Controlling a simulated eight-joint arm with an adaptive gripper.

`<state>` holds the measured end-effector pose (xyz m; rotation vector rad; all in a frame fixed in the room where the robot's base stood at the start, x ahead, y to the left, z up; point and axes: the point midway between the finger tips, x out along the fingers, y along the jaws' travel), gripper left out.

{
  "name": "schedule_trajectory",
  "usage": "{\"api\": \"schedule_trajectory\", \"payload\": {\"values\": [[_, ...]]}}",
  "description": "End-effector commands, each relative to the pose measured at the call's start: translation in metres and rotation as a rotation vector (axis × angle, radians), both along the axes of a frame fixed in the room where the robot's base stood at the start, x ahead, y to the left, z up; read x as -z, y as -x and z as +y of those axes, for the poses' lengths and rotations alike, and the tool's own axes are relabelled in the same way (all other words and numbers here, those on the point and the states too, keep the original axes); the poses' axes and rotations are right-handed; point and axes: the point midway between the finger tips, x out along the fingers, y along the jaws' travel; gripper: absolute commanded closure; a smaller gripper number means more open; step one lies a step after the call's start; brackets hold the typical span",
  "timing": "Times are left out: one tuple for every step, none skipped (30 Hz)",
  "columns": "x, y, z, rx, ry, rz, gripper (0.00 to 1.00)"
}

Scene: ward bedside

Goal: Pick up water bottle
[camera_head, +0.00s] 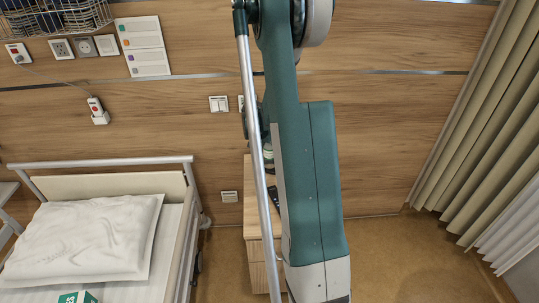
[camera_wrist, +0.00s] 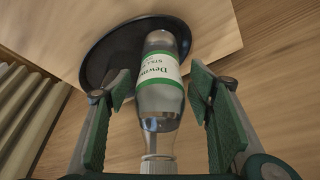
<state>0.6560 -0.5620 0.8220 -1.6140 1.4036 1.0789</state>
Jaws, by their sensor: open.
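The water bottle (camera_wrist: 160,98) is clear, with a white and green label and a pale cap, and appears in the wrist view. Its far end is over a dark round tray (camera_wrist: 98,66) on the wooden bedside cabinet (camera_wrist: 215,25). My gripper (camera_wrist: 161,88) is open, with one green-padded finger on each side of the bottle. Gaps show between both pads and the bottle, the wider on the left. In the head view my arm covers most of the cabinet (camera_head: 255,255), and I cannot make out the bottle clearly there.
A bed with a white pillow (camera_head: 90,237) and a metal rail stands left of the cabinet. A dark object (camera_head: 272,196) lies on the cabinet top, partly hidden. A wood-panelled wall (camera_head: 390,130) is behind, and curtains (camera_head: 480,130) hang at right. The floor (camera_head: 400,260) right of my arm is clear.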

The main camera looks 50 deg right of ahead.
Motion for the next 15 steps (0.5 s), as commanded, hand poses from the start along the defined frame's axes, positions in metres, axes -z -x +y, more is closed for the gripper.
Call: {"api": "schedule_trajectory", "payload": {"values": [[0.0053,-0.0003,-0.0020,0.000,0.000,0.000,0.48],[0.0073,-0.0004,-0.0028,0.000,0.000,0.000,0.48],[0.0094,-0.0006,-0.0036,0.000,0.000,0.000,0.48],[0.0107,-0.0007,-0.0042,0.000,0.000,0.000,0.48],[0.0115,-0.0007,-0.0045,0.000,0.000,0.000,0.48],[0.0123,-0.0008,-0.0048,0.000,0.000,0.000,0.48],[0.0125,-0.0008,-0.0049,0.000,0.000,0.000,0.48],[0.0126,-0.0008,-0.0050,0.000,0.000,0.000,0.48],[0.0125,-0.0007,-0.0050,0.000,0.000,0.000,0.48],[0.0124,-0.0008,-0.0050,0.000,0.000,0.000,0.48],[0.0123,-0.0008,-0.0049,0.000,0.000,0.000,0.48],[0.0123,-0.0007,-0.0049,0.000,0.000,0.000,0.48],[0.0122,-0.0007,-0.0049,0.000,0.000,0.000,0.48],[0.0122,-0.0007,-0.0049,0.000,0.000,0.000,0.48],[0.0122,-0.0007,-0.0049,0.000,0.000,0.000,0.48]]}}
